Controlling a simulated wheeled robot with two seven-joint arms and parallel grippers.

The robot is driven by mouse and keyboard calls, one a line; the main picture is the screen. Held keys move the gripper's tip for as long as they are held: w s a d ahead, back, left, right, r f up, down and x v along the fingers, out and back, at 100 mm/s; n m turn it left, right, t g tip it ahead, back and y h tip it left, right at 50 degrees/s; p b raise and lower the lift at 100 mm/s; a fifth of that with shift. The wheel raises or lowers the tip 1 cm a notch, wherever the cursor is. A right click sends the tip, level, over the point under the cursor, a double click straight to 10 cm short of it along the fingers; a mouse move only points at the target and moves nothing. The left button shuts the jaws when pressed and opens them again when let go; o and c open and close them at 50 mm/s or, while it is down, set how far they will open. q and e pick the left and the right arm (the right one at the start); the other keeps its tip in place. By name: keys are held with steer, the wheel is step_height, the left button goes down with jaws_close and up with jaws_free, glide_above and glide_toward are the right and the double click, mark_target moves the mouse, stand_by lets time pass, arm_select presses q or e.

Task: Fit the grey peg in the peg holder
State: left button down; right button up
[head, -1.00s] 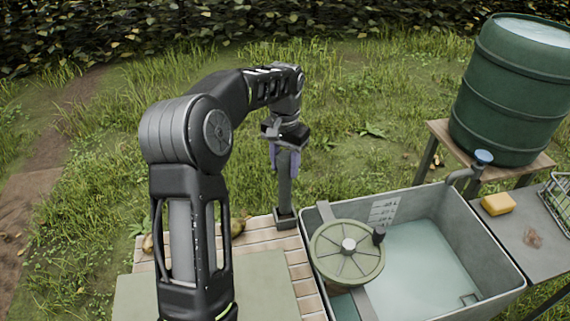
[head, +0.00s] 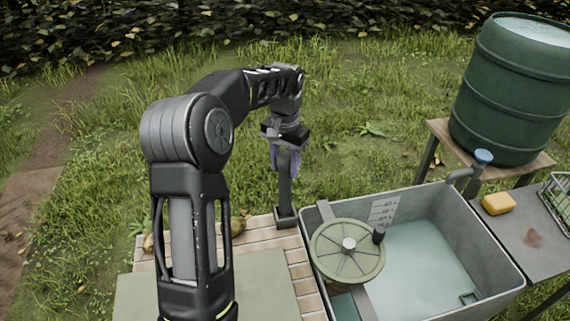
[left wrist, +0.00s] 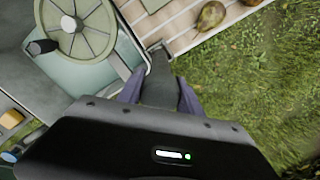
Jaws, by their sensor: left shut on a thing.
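The grey peg (head: 285,189) stands about upright at the back right corner of the slatted table. Its lower end is at the small dark square peg holder (head: 286,217); I cannot tell how deep it sits. My left gripper (head: 285,163) has its purple fingers closed on the peg's upper part from above. In the left wrist view the peg (left wrist: 160,92) shows between the two fingers, and its far end meets the holder near the table edge. My right gripper is not in view.
The grey wash basin (head: 455,200) with water and a green spoked wheel (head: 335,262) stands just right of the holder. Pears (head: 237,227) lie on the slatted table (head: 262,237), partly behind my arm. A green barrel (head: 515,95) and a yellow sponge (head: 498,203) are farther right.

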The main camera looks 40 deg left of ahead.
mark_target(285, 177)
arm_select(q)
steer(key=shift+f, duration=0.1)
steer(key=shift+f+b, duration=0.6)
steer(key=shift+f, duration=0.45)
steer(key=shift+f+b, duration=0.6)
steer(key=shift+f, duration=0.6)
stand_by(0.6)
steer(key=shift+c, duration=1.2)
jaws_free()
